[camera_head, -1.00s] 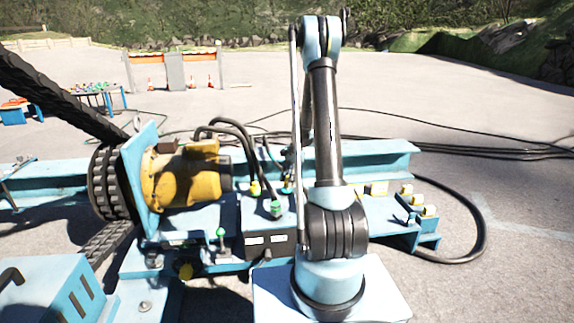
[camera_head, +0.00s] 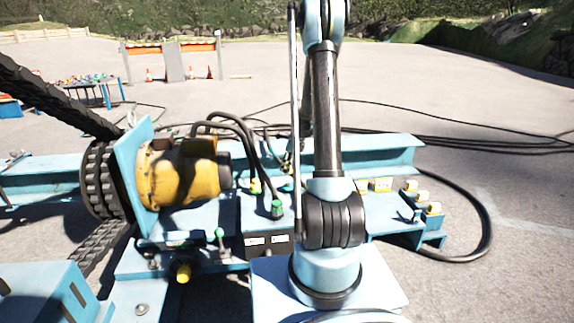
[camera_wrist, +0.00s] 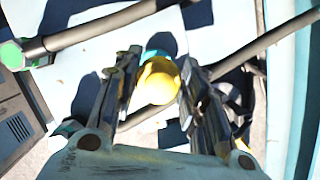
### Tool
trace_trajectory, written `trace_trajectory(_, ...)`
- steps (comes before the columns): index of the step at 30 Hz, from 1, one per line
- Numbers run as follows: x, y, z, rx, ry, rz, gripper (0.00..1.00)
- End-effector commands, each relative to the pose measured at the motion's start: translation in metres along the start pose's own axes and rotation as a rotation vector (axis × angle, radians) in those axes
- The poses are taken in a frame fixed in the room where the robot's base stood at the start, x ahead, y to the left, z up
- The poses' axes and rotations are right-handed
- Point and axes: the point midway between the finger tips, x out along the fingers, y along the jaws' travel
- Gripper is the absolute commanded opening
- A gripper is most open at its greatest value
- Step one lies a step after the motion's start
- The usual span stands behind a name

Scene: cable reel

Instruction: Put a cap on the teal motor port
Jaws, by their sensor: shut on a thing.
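In the wrist view, my gripper (camera_wrist: 160,62) is shut on a yellow cap (camera_wrist: 157,82), held between its two dark fingers. A teal ring, the teal port (camera_wrist: 161,42), shows just beyond the cap and partly behind it. The cap overlaps the port in this view; I cannot tell whether they touch. In the head view, my arm stands in front of the work area and the gripper is not clearly visible. A small teal fitting (camera_head: 288,187) shows just left of the arm.
A yellow motor (camera_head: 180,178) stands left on a blue frame. Black cables with a green connector (camera_head: 277,210) run beside the work area; a green connector (camera_wrist: 12,55) also shows in the wrist view. Several yellow-topped pieces (camera_head: 411,186) sit on the right ledge.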

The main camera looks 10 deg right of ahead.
Motion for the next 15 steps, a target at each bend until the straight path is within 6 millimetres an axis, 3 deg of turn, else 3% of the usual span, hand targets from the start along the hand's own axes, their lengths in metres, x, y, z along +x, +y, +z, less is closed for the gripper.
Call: trace_trajectory(15, 0.048, -0.002, -0.016, 0.002, 0.000, 0.000, 0.15)
